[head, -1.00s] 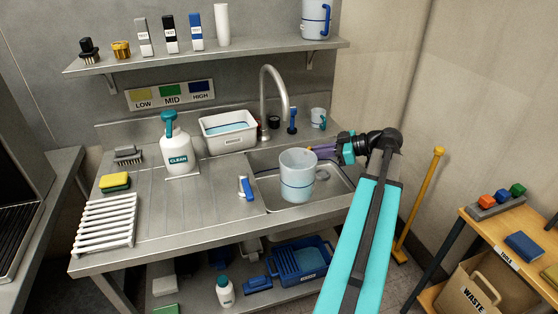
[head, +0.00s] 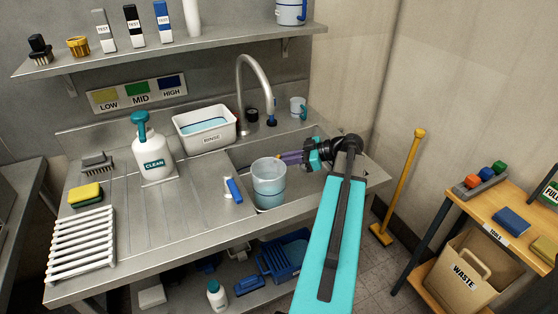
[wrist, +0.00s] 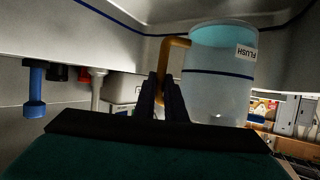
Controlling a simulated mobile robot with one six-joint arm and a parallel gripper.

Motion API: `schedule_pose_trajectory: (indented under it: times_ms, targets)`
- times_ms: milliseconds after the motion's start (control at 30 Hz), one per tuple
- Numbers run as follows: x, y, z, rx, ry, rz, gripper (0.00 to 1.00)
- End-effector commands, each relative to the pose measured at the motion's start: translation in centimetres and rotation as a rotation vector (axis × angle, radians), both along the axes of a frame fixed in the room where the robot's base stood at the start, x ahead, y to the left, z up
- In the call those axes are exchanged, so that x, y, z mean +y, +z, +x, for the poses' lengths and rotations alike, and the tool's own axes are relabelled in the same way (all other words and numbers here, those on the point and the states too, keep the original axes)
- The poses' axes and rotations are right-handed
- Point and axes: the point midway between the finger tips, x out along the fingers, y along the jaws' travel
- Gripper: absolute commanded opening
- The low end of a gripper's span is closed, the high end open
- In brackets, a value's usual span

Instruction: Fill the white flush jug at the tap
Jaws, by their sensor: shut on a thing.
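The white flush jug (head: 268,184) is translucent with a blue band. It is held over the front of the sink (head: 242,158), and its lower part has a light blue tint like water. My gripper (head: 292,158) comes from the right and is shut on its handle. In the wrist view the jug (wrist: 220,90) shows upside down, with its FLUSH label and orange handle (wrist: 168,65) between the fingers (wrist: 162,98). The tap (head: 242,75) arches behind the jug. The jug is in front of the spout, and no stream is visible.
A yellow pole (head: 405,185) and tool table (head: 515,215) are at right.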

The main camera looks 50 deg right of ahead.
Motion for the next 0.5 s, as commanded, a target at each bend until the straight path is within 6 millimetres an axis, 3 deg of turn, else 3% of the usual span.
schedule_pose_trajectory:
  times_ms: [300, 500]
  targets:
    - [0.0, -0.2, -0.1, -0.006, 0.003, 0.005, 0.00]
    - [0.0, -1.5, -0.1, -0.006, 0.001, 0.006, 0.00]
